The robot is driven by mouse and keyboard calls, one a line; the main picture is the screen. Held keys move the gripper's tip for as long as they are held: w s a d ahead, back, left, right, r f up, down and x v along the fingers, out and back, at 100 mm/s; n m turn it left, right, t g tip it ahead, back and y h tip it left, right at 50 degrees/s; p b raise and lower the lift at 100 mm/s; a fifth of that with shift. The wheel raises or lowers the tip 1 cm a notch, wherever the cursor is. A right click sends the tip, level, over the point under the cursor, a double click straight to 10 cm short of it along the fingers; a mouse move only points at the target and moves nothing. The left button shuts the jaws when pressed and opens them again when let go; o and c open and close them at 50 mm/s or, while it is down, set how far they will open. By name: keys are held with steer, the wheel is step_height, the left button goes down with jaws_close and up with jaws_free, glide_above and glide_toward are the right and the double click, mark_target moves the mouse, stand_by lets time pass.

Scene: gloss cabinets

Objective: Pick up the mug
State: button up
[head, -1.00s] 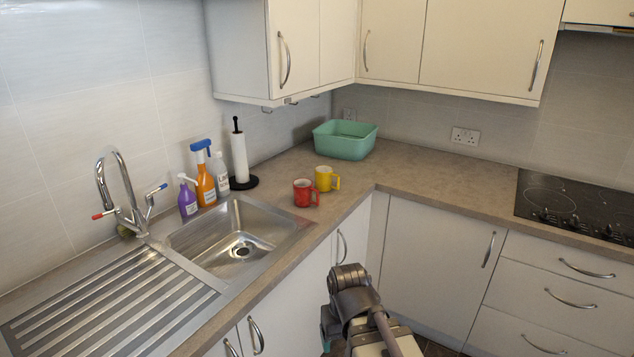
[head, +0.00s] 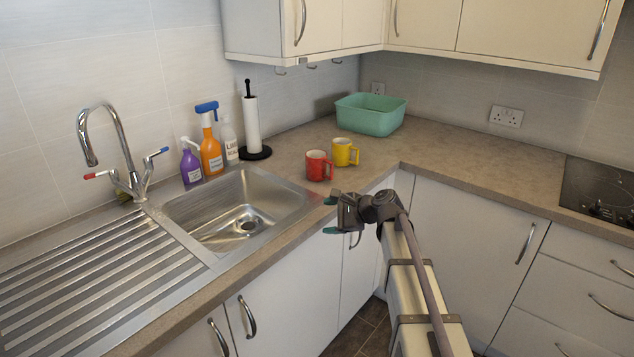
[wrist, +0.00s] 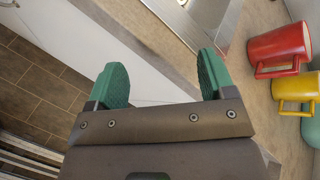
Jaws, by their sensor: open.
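Two mugs stand upright on the worktop right of the sink. The red mug (head: 317,165) is nearer the front edge, and the yellow mug (head: 345,152) is just behind and right of it. My gripper (head: 329,215) is in front of the counter edge, apart from both mugs. It is open and empty. In the wrist view its two green fingers (wrist: 160,85) are spread over the counter's front edge. The red mug (wrist: 275,50) and yellow mug (wrist: 292,92) are at the right of that view, handles visible, outside the fingers.
The steel sink (head: 285,213) with its tap (head: 115,150) is to the left. Spray bottles (head: 210,145) and a paper towel roll (head: 252,125) stand behind it. A green basin (head: 370,118) sits in the corner. The worktop right of the mugs is clear up to the hob (head: 600,190).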

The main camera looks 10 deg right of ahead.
mark_target(333, 170)
steer(key=w+d+m+t+b, duration=0.1)
steer(key=w+d+m, duration=0.1)
steer(key=w, duration=0.2)
steer(key=w+d+m+t+y+b, duration=0.1)
steer(key=w+d+m+t, duration=0.1)
steer(key=w+m, duration=0.1)
steer(key=w+d+m+t+b, duration=0.1)
steer(key=w+d+m, duration=0.1)
steer(key=w, duration=0.3)
steer(key=shift+w+d+r+m+t, duration=0.2)
steer(key=shift+m+t, duration=0.2)
steer(key=shift+m, duration=0.2)
steer(key=w+d+m+t, duration=0.1)
steer(key=m, duration=0.1)
steer(key=w+d+r+m+t+b, duration=0.1)
steer(key=w+d+m, duration=0.1)
steer(key=shift+w+d+r, duration=0.1)
steer(key=shift+w+r, duration=0.1)
steer(key=shift+w, duration=0.1)
steer(key=shift+r, duration=0.2)
steer(key=x, duration=0.5)
steer(key=shift+w+a, duration=0.2)
steer(key=shift+a, duration=0.1)
steer(key=x, duration=0.5)
steer(key=shift+w, duration=0.15)
steer(key=shift+r, duration=0.1)
jaws_close()
